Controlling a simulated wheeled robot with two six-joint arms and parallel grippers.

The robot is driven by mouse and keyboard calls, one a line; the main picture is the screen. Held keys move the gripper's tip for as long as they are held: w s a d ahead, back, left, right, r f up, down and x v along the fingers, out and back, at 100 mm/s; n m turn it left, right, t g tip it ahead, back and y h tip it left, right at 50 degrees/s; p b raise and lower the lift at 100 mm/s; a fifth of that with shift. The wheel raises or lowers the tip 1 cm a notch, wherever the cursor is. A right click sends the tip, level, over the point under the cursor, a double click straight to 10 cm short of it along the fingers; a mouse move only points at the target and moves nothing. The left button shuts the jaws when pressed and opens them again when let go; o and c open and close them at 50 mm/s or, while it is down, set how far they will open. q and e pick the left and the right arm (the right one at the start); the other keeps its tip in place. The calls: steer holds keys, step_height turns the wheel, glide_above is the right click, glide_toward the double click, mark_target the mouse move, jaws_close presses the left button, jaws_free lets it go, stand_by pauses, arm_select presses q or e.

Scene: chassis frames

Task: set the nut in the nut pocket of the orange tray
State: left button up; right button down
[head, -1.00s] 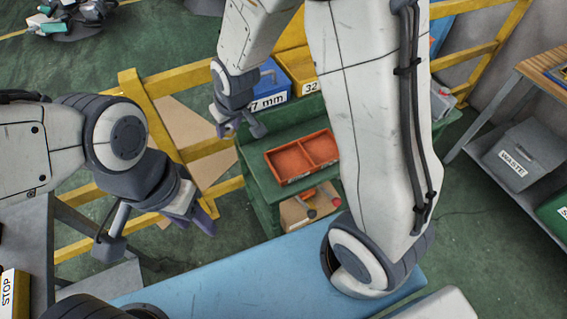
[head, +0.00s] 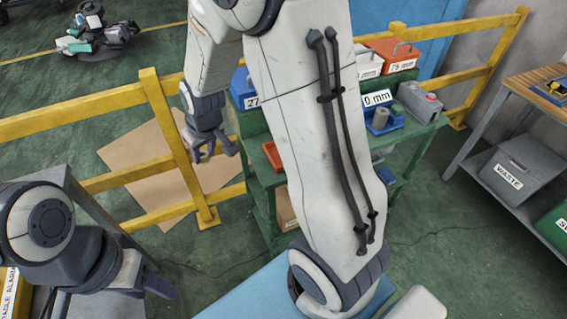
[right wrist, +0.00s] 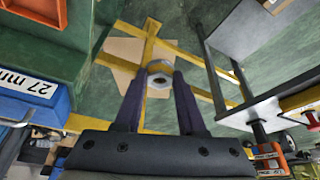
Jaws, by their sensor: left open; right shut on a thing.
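The nut (right wrist: 160,67) is a pale metal ring with a hole, between the fingertips of my right gripper (right wrist: 159,84) in the right wrist view. My right gripper (head: 211,152) is shut on it, in the air left of the green stand; the nut is not clear in the head view. The orange tray (head: 271,156) lies on the stand, mostly hidden behind my right arm, so its pockets cannot be seen. One orange corner, apparently the tray (right wrist: 35,12), shows at the upper left of the right wrist view. My left gripper (head: 152,286) is open and empty at the lower left.
The green stand (head: 261,193) also bears labelled bins and a grey container (head: 418,101). A yellow rail fence (head: 165,130) runs behind my right gripper. A blue surface (head: 240,300) lies in front. A waste bin (head: 510,172) stands on a shelf at right.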

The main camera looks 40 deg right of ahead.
steer(key=s+d+f+m+h+b, duration=0.1)
steer(key=s+d+f+m+b, duration=0.2)
steer(key=d, duration=0.7)
steer(key=s+d+f+m+b, duration=0.1)
steer(key=s+d+b, duration=0.3)
steer(key=d, duration=0.6)
steer(key=s+d+f+m+h+b, duration=0.1)
steer(key=s+d+f+m+b, duration=0.2)
steer(key=d, duration=0.7)
steer(key=shift+n, duration=0.6)
steer(key=w+a+f, duration=0.1)
steer(key=w, duration=0.2)
steer(key=w+a+f+p, duration=0.1)
steer(key=w+f, duration=0.1)
steer(key=w, duration=0.2)
steer(key=w+a+f, duration=0.1)
steer(key=w+f, duration=0.1)
steer(key=w, duration=0.1)
steer(key=shift+w+a+f+p, duration=0.15)
steer(key=shift+w+f+p, duration=0.1)
steer(key=shift+w+p, duration=0.15)
steer(key=shift+f+b, duration=0.4)
steer(key=shift+f, duration=1.6)
steer(key=shift+f, duration=0.15)
steer(key=c, duration=0.5)
jaws_free()
